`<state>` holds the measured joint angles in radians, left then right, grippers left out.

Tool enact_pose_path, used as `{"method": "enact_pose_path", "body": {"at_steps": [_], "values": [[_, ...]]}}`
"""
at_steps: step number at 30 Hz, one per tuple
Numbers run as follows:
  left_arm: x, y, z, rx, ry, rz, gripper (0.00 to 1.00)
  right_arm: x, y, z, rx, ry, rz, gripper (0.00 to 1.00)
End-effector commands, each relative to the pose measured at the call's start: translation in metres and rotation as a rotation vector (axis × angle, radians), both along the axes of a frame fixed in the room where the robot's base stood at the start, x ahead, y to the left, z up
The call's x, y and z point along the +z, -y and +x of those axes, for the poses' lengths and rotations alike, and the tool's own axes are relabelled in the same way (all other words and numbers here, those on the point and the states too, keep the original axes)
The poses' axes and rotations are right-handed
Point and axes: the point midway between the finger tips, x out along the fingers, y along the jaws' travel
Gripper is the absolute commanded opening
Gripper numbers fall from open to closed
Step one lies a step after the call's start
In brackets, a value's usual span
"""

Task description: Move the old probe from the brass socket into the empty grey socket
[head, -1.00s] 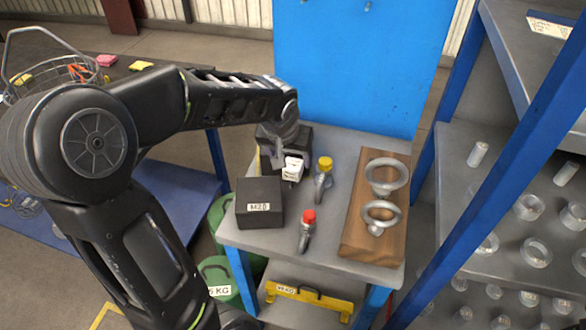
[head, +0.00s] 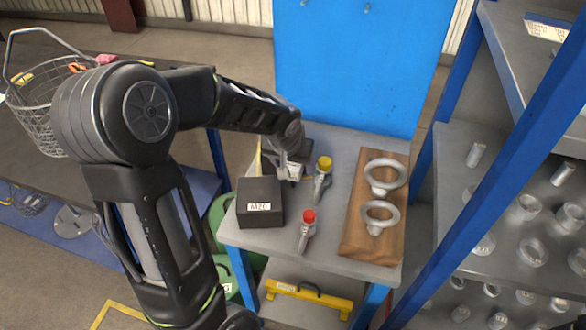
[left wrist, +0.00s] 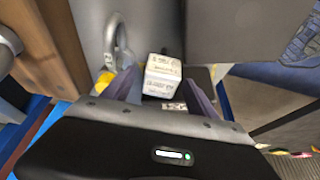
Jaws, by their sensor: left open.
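I cannot make out the old probe, a brass socket or a grey socket in either view. My left gripper (head: 288,172) is over the back left of a grey bench. In the left wrist view its two fingers (left wrist: 163,92) are open. A small white block with printed lettering (left wrist: 162,72) shows between and beyond the fingertips; I cannot tell whether they touch it. The block also shows in the head view (head: 295,172), partly hidden by the gripper. My right gripper is not in view.
A dark box labelled M20 (head: 259,205) stands left on the bench. A wooden board (head: 360,245) carries two ring bolts. A blue-framed rack (head: 465,190) stands right.

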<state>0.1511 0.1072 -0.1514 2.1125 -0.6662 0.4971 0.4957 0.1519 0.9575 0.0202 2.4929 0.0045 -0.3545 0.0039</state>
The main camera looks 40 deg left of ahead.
Motion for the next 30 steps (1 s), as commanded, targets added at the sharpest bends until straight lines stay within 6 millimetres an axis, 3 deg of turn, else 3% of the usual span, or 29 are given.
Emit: {"method": "enact_pose_path", "body": {"at_steps": [11, 30], "values": [[0.0002, 0.0002, -0.0002, 0.000, 0.000, 0.000, 0.66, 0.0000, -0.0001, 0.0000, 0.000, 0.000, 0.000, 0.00], [0.0002, 0.0002, -0.0002, 0.000, 0.000, 0.000, 0.13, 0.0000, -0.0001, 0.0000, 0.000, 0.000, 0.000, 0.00]]}}
